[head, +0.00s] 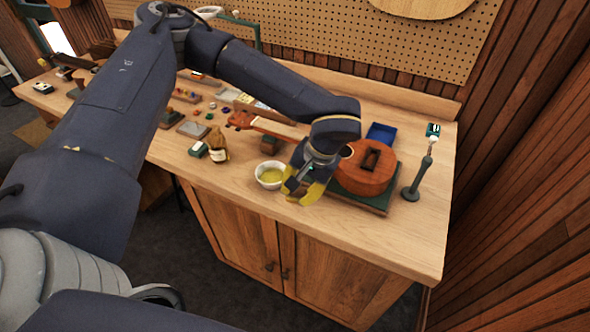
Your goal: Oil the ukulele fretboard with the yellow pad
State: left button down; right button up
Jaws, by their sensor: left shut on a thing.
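The ukulele (348,182) lies on a dark green mat (372,207), its round brown body at the right and its neck reaching left to the headstock (240,119). My left arm crosses in front and hides part of the neck and fretboard. My left gripper (302,188) is shut on the yellow pad (314,193), low over the bench front edge, between the bowl and the ukulele body. The pad is partly hidden by the fingers. A white bowl (259,181) with yellow oil stands just left of the gripper. My right gripper is out of view.
Small parts fill the bench's left; the front right corner is clear.

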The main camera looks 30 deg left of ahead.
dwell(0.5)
pick_arm(q)
jog(key=w+d+r+n+h, duration=0.1)
jog(key=w+r+n+h, duration=0.2)
jog(key=w+r+n, duration=1.05)
jog(key=w+f+m, duration=0.2)
jog(key=w+m, duration=0.2)
jog(key=w, duration=0.1)
jog(key=shift+w+f+t, duration=0.15)
jog(key=shift+w+t, duration=0.15)
jog(key=shift+t, duration=0.1)
jog(key=shift+m, duration=0.25)
